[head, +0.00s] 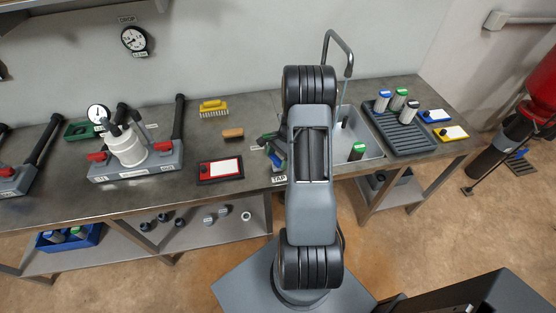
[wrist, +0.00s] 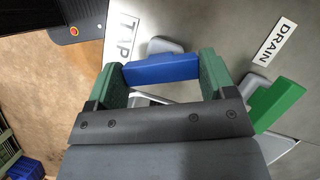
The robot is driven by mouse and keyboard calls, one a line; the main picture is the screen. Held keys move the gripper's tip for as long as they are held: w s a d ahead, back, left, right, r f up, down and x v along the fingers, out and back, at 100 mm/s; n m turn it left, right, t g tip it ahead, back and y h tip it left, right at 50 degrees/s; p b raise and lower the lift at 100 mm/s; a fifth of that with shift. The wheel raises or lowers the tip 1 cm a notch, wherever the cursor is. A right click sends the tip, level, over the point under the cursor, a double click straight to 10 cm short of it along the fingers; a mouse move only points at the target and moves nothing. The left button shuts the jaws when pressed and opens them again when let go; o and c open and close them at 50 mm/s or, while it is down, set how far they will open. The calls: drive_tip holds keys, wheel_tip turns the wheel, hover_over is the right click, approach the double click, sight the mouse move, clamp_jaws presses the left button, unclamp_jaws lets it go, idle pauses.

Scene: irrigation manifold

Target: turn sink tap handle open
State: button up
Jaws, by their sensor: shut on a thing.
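The blue bar handle (wrist: 160,68) beside the TAP label (wrist: 127,36) is the tap handle in the wrist view. My gripper (wrist: 163,76) has its two green fingers at either end of this bar and is shut on it. A green handle (wrist: 277,104) by the DRAIN label (wrist: 274,42) lies to the right, outside the fingers. In the head view my arm covers much of the sink (head: 372,148) and most of the handle area. The curved spout (head: 341,50) rises behind my arm.
A dark ribbed tray (head: 398,135) with several cylinders stands right of the sink. A pump fixture (head: 128,148) stands further left.

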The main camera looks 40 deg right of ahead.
drive_tip(key=n+g+b, duration=0.1)
drive_tip(key=n, duration=0.2)
drive_tip(key=n+g+b, duration=0.1)
drive_tip(key=n, duration=0.2)
drive_tip(key=shift+w+n+h, duration=0.15)
drive_tip(key=shift+n+h, duration=0.15)
drive_tip(key=n+g+h, duration=0.1)
drive_tip(key=n, duration=0.2)
drive_tip(key=n+g+b, duration=0.1)
drive_tip(key=n, duration=0.1)
drive_tip(key=shift+a+n+h, duration=0.1)
drive_tip(key=shift+n+h, duration=0.3)
drive_tip(key=o, duration=0.9)
drive_tip(key=b+v, duration=0.1)
drive_tip(key=v, duration=1.2)
drive_tip(key=shift+w+r, duration=0.1)
drive_tip(key=shift+r, duration=0.35)
